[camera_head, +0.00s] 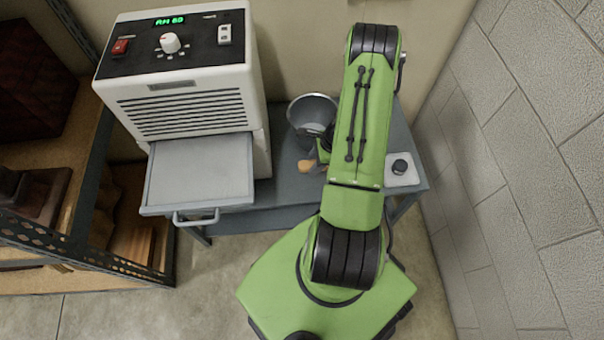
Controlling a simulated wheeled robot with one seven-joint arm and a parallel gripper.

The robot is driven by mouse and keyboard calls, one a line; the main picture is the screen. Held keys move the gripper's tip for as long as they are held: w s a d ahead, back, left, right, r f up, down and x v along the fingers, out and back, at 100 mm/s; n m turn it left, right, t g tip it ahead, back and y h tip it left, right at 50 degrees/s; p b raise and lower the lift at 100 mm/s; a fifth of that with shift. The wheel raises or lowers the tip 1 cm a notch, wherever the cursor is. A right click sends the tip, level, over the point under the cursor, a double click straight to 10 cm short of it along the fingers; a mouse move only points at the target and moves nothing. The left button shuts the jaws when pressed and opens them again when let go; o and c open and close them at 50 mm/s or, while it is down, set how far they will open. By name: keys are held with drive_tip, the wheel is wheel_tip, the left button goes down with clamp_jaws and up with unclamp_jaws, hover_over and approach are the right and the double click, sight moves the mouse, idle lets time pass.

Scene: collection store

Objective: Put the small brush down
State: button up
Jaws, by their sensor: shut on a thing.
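My gripper (318,151) is over the blue-grey table, just left of my green forearm, which hides much of it. A small tan, wooden-looking piece shows right beside the fingers; I take it to be part of the small brush (306,165). The gripper is shut on it. The fingertips and the rest of the brush are too small and covered to make out. I cannot tell whether the brush touches the table.
A grey metal bowl (311,108) stands just behind my gripper. A white machine (190,100) with its drawer (200,170) pulled out is to the left. A pale block with a black knob (401,168) sits on the table (268,192) at right. Shelving (85,200) stands far left.

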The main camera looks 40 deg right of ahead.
wheel_tip(320, 180, down, 10)
drive_tip(key=b, duration=0.3)
drive_tip(key=shift+s+r, duration=0.1)
drive_tip(key=shift+r, duration=0.1)
drive_tip(key=shift+f, duration=0.1)
drive_tip(key=o, duration=0.9)
drive_tip(key=shift+o, duration=0.2)
